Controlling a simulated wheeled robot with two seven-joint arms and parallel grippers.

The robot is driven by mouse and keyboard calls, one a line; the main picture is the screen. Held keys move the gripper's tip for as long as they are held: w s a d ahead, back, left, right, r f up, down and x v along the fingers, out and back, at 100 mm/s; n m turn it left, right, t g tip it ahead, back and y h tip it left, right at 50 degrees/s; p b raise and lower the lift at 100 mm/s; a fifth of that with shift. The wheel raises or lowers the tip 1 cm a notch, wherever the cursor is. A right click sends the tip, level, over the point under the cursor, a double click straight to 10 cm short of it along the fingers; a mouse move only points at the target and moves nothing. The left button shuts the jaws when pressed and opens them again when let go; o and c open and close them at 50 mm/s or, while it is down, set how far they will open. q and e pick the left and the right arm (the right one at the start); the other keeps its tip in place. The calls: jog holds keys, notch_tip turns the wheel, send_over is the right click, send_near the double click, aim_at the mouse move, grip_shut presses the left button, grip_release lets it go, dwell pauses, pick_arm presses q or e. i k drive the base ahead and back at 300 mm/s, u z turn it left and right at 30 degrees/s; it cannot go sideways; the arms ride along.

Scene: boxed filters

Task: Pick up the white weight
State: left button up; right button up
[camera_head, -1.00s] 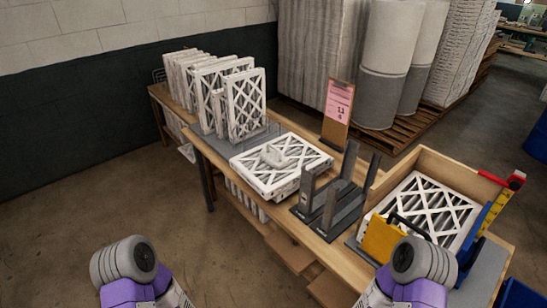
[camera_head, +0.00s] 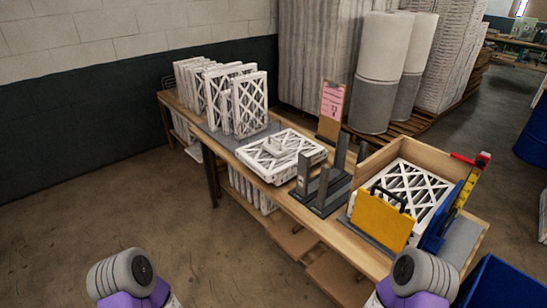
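The white weight (camera_head: 283,147) appears to be the small pale block lying on top of the flat stack of white lattice-faced filters (camera_head: 262,161) in the middle of the workbench. Its outline blends with the filters beneath it. Parts of my two arms show at the bottom left and bottom right, with grey rounded ends and purple links, well in front of the bench. Neither of my grippers is in view, and nothing of mine touches the weight.
Upright filters (camera_head: 247,104) stand at the bench's left end. Dark grey upright brackets (camera_head: 325,190) are just right of the stack. A wooden box (camera_head: 448,172) holds another filter behind a yellow panel (camera_head: 382,220). A pink sign (camera_head: 332,100) stands behind. Floor before the bench is clear.

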aim_at(276, 149)
jog(key=u, duration=0.9)
jog(key=i, duration=1)
jog(key=u, duration=0.5)
jog(key=i, duration=1.4)
jog(key=z, duration=0.85)
